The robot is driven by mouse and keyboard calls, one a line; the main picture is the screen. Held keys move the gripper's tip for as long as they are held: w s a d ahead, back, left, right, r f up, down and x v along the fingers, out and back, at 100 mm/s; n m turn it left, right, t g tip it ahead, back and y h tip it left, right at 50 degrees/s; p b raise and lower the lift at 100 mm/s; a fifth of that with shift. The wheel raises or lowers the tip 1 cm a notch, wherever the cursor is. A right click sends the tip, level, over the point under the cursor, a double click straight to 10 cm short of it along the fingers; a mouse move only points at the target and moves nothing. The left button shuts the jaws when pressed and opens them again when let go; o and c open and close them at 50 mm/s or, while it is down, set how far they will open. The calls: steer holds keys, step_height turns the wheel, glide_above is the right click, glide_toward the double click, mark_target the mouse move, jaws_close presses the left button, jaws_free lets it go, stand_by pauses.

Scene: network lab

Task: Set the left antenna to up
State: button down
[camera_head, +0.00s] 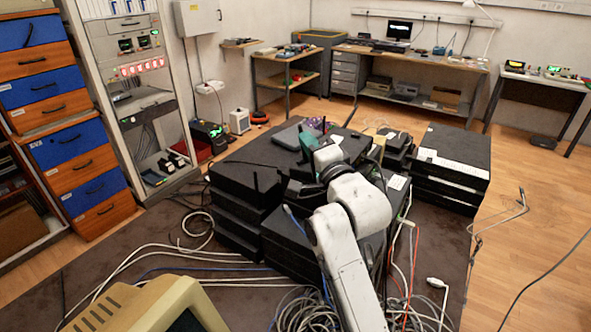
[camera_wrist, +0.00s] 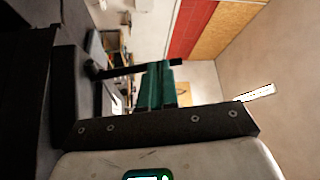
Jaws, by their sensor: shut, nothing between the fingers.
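My gripper (camera_head: 308,142) is over the stack of black boxes in the head view, with teal fingers partly hidden by my wrist. In the wrist view its green fingers (camera_wrist: 160,86) are shut and empty. A dark rod with a round hinge, apparently an antenna (camera_wrist: 122,71), runs sideways in this turned view and passes behind the fingers. Its tip shows just past them. I cannot tell whether the fingers touch it. Which antenna the wrist view shows is unclear.
Black boxes (camera_head: 232,205) are stacked around my arm, with another stack (camera_head: 450,165) at right. Loose cables (camera_head: 150,262) cover the floor in front. A beige monitor (camera_head: 150,305) is at the bottom left. A rack (camera_head: 135,90) stands at left. Wooden floor is open at right.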

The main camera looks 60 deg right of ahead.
steer(key=shift+d+r+m+g+p, duration=0.3)
steer(key=shift+d+m+g+p, duration=0.1)
steer(key=shift+d+m+p, duration=0.3)
stand_by(0.3)
